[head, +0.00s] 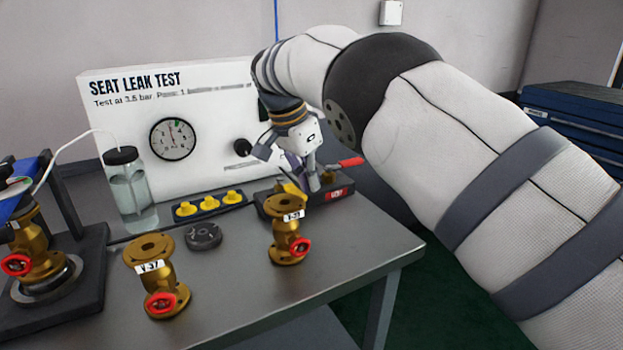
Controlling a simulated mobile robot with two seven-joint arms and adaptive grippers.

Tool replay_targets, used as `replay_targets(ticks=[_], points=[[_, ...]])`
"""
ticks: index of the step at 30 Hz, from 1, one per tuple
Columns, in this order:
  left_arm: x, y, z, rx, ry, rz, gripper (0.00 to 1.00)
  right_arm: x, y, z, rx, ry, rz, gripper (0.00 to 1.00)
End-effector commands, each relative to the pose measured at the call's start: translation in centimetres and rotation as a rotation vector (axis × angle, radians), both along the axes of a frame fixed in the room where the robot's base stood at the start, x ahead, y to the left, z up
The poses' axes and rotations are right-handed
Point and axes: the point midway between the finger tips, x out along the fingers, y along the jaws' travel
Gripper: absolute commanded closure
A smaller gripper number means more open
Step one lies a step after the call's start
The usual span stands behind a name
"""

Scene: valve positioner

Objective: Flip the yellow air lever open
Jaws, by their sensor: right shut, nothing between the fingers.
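A small yellow lever (293,190) shows at the back right of the bench, just above the dark block with a red label (337,194). My right gripper (311,184) points down beside the lever, on its right in the picture. Its fingers are shut with nothing between them. I cannot tell whether the fingertips touch the lever. The gripper and the brass valve in front hide parts of the block and the lever's base. My left gripper is not in view.
Brass valves V-33 (287,232) and V-37 (153,270) stand on the bench (240,290). A red handle (351,162) sticks up behind the block. A water bottle (130,190), a black puck (203,236) and a yellow-capped strip (209,206) stand left. The front right bench top is clear.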

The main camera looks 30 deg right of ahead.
Motion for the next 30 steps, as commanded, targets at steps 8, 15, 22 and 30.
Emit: replay_targets(ticks=[8,15,22,30], points=[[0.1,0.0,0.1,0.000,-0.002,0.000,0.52,0.0,0.1,-0.1,0.001,0.002,0.002,1.00],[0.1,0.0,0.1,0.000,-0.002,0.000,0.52,0.0,0.2,-0.1,0.001,0.002,0.003,1.00],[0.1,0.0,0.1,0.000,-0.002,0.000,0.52,0.0,0.2,-0.1,0.002,0.003,0.003,1.00],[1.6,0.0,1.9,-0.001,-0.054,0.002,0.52,-0.9,-3.8,0.9,0.002,-0.007,0.001,1.00]])
